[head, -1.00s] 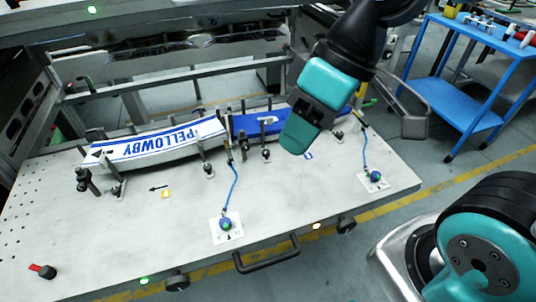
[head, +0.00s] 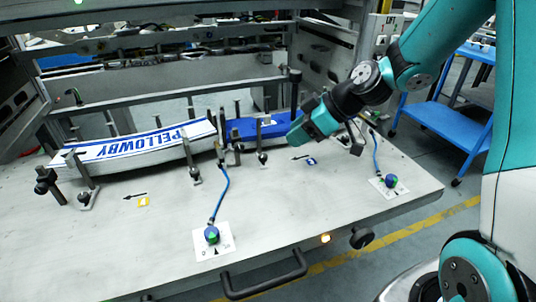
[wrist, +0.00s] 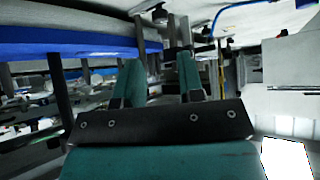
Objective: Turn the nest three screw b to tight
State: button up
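The label magazine (head: 60,215) is a pale metal table with rails, posts and small clamp screws. A white label stack lettered PELLOWBY (head: 130,147) lies at its left, and a blue stack (head: 246,128) lies right of it. A clamp screw (head: 262,158) stands in front of the blue stack, another (head: 195,172) in front of the white one. I cannot tell which is nest three screw b. My gripper (head: 296,134) is by the right end of the blue stack. In the wrist view its teal fingers (wrist: 160,65) are apart, with nothing seen between them.
Blue-green knobs on white cards (head: 212,236) (head: 390,181) join blue cables. A black handle (head: 264,276) and a round black knob (head: 361,238) are on the front edge. A blue cart (head: 435,115) stands behind at right. The front table surface is mostly clear.

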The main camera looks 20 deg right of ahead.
aim_at(264, 155)
jog(key=x, duration=1)
jog(key=c, duration=0.7)
